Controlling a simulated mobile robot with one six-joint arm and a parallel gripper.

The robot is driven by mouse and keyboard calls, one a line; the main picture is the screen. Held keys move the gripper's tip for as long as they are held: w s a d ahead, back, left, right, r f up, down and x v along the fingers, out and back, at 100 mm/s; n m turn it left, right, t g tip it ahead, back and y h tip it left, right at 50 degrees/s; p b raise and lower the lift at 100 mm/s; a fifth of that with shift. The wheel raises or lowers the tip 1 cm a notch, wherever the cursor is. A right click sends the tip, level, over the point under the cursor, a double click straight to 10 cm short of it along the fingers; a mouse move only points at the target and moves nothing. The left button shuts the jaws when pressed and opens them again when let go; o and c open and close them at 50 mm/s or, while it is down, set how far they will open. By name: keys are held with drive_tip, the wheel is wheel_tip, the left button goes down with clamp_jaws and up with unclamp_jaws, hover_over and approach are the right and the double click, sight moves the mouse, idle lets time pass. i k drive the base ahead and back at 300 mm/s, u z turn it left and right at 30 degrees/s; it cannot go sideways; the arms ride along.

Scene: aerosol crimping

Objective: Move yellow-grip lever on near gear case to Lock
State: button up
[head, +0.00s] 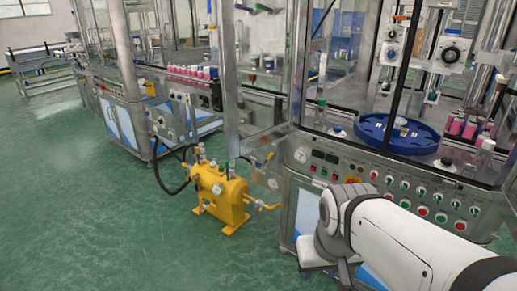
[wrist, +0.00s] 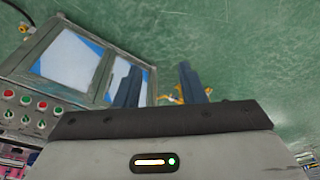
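A small grey metal case (head: 263,174) is fixed to the near machine's left corner in the head view. A short lever with a yellow grip (head: 269,157) appears at its top; its exact setting and any Lock mark are too small to read. My gripper (wrist: 160,82) is open and empty in the wrist view, its two dark fingers well apart. It points down toward the floor beside the machine's lower panels. In the head view my arm's wrist is right of and below the case, and the fingers are not distinguishable. The lever cannot be made out in the wrist view.
A yellow pump-like unit (head: 222,196) stands on the green floor (head: 110,230) left of the case. The machine's control panel (head: 395,190), with several buttons, is behind my arm. A blue round tray (head: 397,136) sits above it. The floor at left is clear.

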sight(267, 162)
drive_tip(key=u, duration=2.15)
drive_tip(key=k, duration=1)
drive_tip(key=z, duration=1.7)
drive_tip(key=i, duration=1.1)
drive_tip(key=z, duration=0.05)
